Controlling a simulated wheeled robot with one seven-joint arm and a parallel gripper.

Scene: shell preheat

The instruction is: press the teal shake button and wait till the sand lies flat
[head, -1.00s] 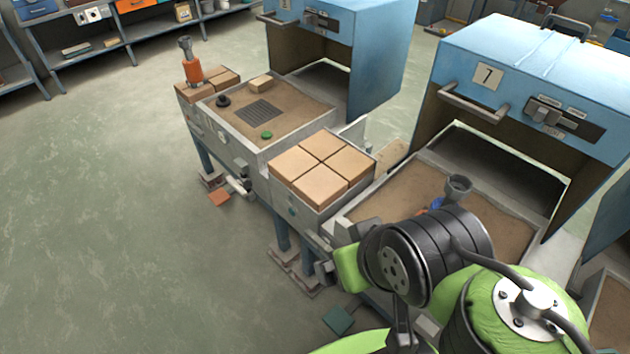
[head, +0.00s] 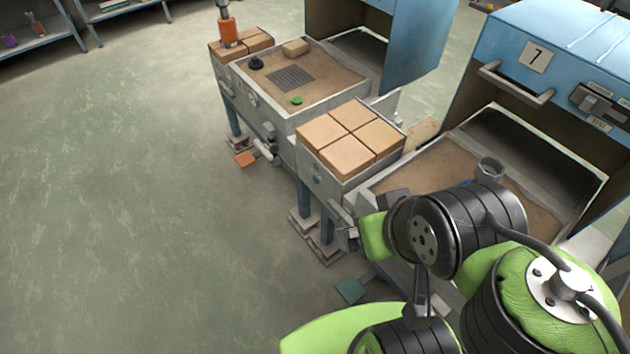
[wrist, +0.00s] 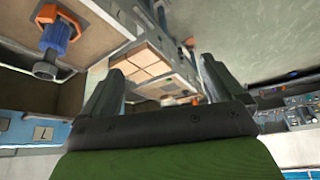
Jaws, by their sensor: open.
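A small teal spot (head: 316,180), which may be the shake button, shows on the grey front below the bricks in the head view. A teal plate (head: 350,290) lies low near the floor. Brown sand fills the near bed (head: 415,183), partly hidden by my arm; I cannot tell how flat it is. The far bed (head: 335,84) also holds sand, around a dark grille. In the wrist view my gripper (wrist: 160,66) is open, its two fingers apart with nothing between them. Its distance to the teal spot is unclear.
Four-sided tan brick stack (head: 350,135) stands between the beds. A blue and orange tool with a grey cup (wrist: 57,35) lies at the near bed. Blue hoods (head: 560,50) stand behind the beds. An orange plate (head: 245,158) is near the floor. Open floor lies left.

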